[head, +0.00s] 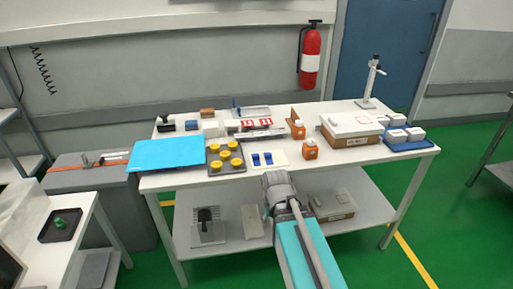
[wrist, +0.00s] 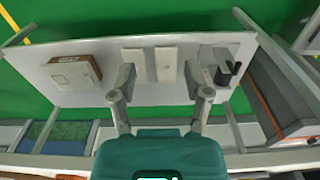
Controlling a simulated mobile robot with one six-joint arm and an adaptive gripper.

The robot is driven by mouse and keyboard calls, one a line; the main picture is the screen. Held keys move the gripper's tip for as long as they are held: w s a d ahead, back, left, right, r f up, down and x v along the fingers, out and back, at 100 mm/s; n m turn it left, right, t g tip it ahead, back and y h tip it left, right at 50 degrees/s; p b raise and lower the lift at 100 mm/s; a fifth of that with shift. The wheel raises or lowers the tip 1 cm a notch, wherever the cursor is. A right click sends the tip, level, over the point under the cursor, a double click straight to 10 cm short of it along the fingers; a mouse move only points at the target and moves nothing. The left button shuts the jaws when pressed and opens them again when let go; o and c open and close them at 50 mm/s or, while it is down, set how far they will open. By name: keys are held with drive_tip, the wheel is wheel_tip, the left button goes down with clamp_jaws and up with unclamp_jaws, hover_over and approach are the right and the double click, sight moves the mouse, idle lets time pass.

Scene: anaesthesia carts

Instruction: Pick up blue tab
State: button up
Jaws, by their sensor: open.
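Two small blue tabs lie side by side on a white card (head: 281,155) near the front edge of the table top in the head view: a left tab (head: 256,160) and a right tab (head: 268,158). My gripper (head: 277,183) is in front of the table edge, just below and to the right of the tabs in the picture, and apart from them. In the wrist view my gripper (wrist: 160,82) has its two fingers spread wide with nothing between them. The blue tabs do not show in the wrist view, which looks onto the lower shelf (wrist: 105,95).
A dark tray (head: 214,171) of several yellow round pieces stands left of the card, beside a cyan sheet (head: 165,154). Orange bottles (head: 310,149) and a carton (head: 350,140) stand to the right. The lower shelf holds a carton (wrist: 72,72) and pale flat boxes (wrist: 134,62).

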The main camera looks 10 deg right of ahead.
wheel_tip(320, 180, up, 14)
drive_tip(key=w+m+p, duration=0.1)
drive_tip(key=w+p, duration=0.1)
drive_tip(key=p, duration=1.1)
wheel_tip(320, 180, up, 7)
drive_tip(key=m+p, duration=0.7)
drive_tip(key=m, duration=1)
hover_over(255, 155)
drive_tip(key=shift+s, duration=0.1)
drive_tip(key=shift+f+b, duration=0.15)
drive_tip(key=shift+b, duration=0.2)
wheel_tip(255, 155, down, 8)
drive_tip(key=b, duration=0.8)
drive_tip(key=shift+f, duration=0.2)
drive_tip(key=shift+f+b, duration=0.1)
drive_tip(key=shift+b, duration=0.2)
